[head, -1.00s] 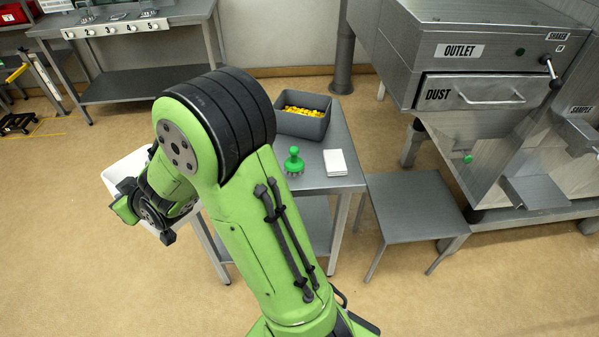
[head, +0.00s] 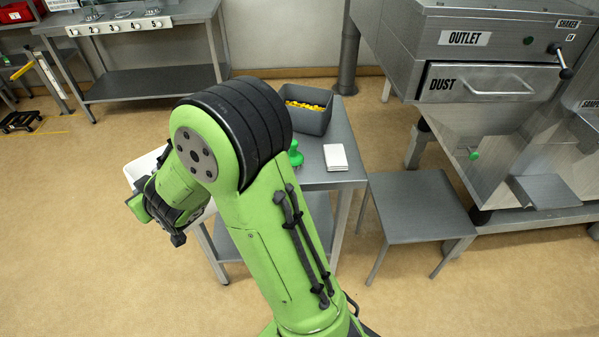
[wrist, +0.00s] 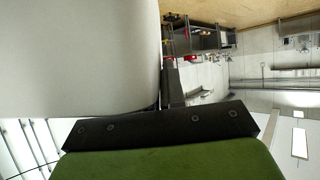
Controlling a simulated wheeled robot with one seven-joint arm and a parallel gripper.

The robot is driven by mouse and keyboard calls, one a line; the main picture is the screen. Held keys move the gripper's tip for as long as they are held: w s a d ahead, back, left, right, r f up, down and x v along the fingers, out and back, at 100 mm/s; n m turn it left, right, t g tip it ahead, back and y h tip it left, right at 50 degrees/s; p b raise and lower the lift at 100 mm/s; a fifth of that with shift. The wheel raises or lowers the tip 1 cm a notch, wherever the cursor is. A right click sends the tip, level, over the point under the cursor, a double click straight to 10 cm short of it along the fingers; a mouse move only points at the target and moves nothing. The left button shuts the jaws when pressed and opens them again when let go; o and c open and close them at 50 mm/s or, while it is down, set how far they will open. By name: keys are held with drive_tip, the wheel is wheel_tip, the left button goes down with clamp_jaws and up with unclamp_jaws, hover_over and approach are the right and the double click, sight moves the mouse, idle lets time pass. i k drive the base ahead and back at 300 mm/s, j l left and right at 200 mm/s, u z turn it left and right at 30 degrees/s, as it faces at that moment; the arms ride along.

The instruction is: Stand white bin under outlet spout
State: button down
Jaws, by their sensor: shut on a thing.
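The white bin (head: 143,166) shows only in part at the left in the head view, behind my forearm. In the wrist view the bin's pale wall (wrist: 75,60) fills the upper left, right against the dark finger. My gripper (head: 163,208) is shut on the bin and holds it left of the grey side table; its fingertips are mostly hidden in the head view. The steel machine labelled OUTLET (head: 464,38) stands at the right. A green knob (head: 473,154) is on its lower sloped part. I cannot clearly make out the spout's opening.
A low grey stand (head: 425,205) with a bare top stands in front of the machine. The side table (head: 335,185) holds a grey tub (head: 310,118) of yellow pieces, a green-handled tool (head: 294,152) and a white pad (head: 335,157). Floor in front is clear.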

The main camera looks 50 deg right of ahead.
sight(429, 198)
drive_tip(key=k+l+z, duration=0.2)
drive_tip(key=z, duration=0.25)
drive_tip(key=k+l+z, duration=0.25)
drive_tip(key=z, duration=0.2)
drive_tip(key=k+l+z, duration=0.25)
drive_tip(key=l+z, duration=0.25)
drive_tip(key=j, duration=0.15)
